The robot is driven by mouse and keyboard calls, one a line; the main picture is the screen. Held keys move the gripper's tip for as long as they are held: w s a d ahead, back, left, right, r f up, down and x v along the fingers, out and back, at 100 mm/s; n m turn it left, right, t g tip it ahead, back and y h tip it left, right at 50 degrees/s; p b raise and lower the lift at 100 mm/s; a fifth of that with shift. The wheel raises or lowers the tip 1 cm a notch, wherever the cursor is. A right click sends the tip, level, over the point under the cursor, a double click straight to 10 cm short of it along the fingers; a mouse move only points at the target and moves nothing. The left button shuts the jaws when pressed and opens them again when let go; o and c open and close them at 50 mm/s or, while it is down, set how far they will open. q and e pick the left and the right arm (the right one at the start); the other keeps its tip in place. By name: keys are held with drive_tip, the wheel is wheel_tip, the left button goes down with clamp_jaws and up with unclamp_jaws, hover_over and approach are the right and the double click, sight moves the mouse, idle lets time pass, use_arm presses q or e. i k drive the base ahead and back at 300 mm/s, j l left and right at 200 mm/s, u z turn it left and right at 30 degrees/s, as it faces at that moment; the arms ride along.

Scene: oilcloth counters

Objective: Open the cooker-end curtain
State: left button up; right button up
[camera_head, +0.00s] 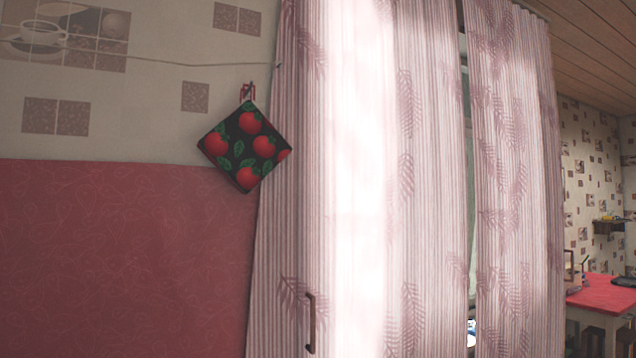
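Two pale pink striped curtain panels with leaf prints hang in front of me. The wide left curtain panel (360,180) is brightly lit through its middle. A small brown handle (311,322) shows low on the left panel. I cannot tell which panel is at the cooker end, as no cooker is in view. Neither of my grippers is in view.
A tomato-patterned potholder (245,147) hangs on the tiled wall left of the curtain, above a red wall panel (120,260). A red-topped table (605,295) stands at the far right, with a small wall shelf (608,226) beyond it.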

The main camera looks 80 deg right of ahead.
sight(383, 242)
drive_tip(key=z, duration=3.15)
